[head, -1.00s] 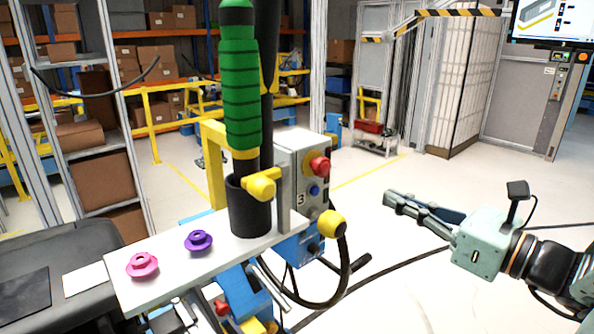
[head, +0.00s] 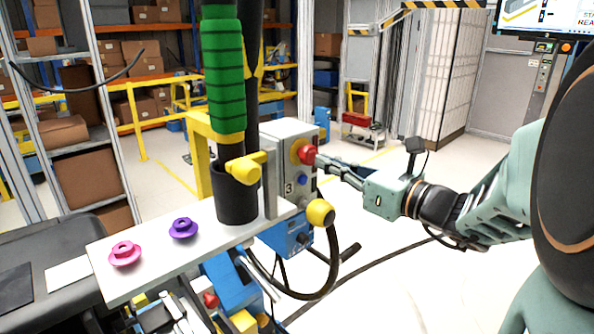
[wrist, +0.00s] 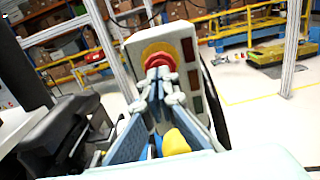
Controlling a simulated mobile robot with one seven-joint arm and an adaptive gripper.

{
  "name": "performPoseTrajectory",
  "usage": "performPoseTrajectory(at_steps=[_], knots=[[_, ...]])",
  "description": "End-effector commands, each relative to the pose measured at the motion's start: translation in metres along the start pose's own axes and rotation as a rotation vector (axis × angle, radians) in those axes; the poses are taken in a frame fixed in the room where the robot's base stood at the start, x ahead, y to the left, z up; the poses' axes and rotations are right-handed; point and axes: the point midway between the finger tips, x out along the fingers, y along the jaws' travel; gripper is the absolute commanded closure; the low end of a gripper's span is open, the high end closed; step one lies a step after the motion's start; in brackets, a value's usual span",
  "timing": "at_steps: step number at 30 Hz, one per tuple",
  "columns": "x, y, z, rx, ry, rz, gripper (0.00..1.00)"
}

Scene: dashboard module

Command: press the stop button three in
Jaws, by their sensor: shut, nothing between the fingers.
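The stop button (head: 308,154) is a red mushroom knob on a yellow collar, on the grey control box (head: 285,140) marked 3. My gripper (head: 322,162) is shut and empty, pointing left with its fingertips at the red knob. In the wrist view the red knob (wrist: 160,60) shows directly beyond the closed fingertips (wrist: 160,76), which cover its lower part. The tips look to be touching the knob or very close; I cannot tell if it is pushed in.
A blue button (head: 302,179) sits below the stop button. A yellow-knobbed lever (head: 320,212) stands below my gripper. A green-gripped post (head: 222,80) rises left of the box. A white shelf with pink (head: 124,253) and purple (head: 183,228) knobs lies at left.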

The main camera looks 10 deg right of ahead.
Motion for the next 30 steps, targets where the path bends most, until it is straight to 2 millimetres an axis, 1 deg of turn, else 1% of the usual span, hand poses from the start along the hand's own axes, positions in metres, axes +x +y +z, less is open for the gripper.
performPoseTrajectory(at_steps=[1,4,16,24,30], knots=[[0.004,0.001,0.000,0.000,-0.001,0.002,1.00],[0.009,0.001,0.000,0.000,0.000,0.002,1.00],[0.011,0.001,0.000,0.000,0.000,0.002,1.00],[0.031,0.001,0.000,0.000,-0.001,0.004,1.00],[0.031,0.001,0.002,-0.001,-0.003,0.004,1.00]])
